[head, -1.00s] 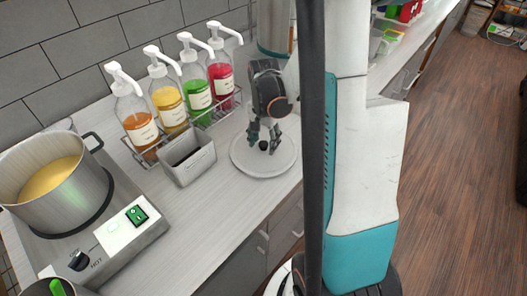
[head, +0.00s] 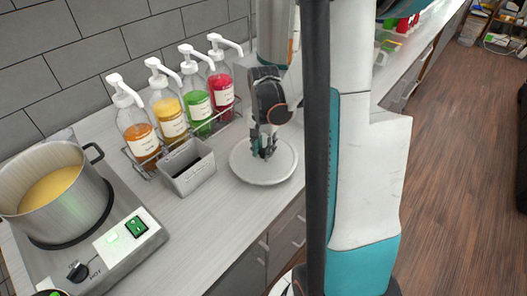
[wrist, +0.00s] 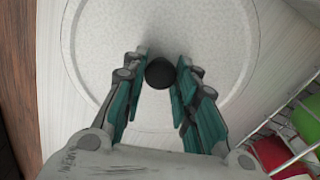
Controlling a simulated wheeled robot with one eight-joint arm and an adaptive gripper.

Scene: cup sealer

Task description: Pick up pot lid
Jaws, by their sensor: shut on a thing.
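The pot lid (head: 246,169) is a round pale grey disc with a raised rim, lying flat on the counter right of the small grey bin. In the wrist view the lid (wrist: 95,55) fills most of the picture, with a round black knob (wrist: 160,73) near its middle. My gripper (head: 263,154) points down over the lid's centre. In the wrist view its teal fingers (wrist: 161,82) stand on both sides of the knob and are shut on it. The knob is hidden by the fingers in the head view.
A steel pot (head: 62,215) of yellow liquid sits on a hot plate (head: 150,242) at left. A wire rack holds several pump bottles (head: 197,97) behind a grey bin (head: 190,175). The counter (head: 215,215) in front of the lid is clear.

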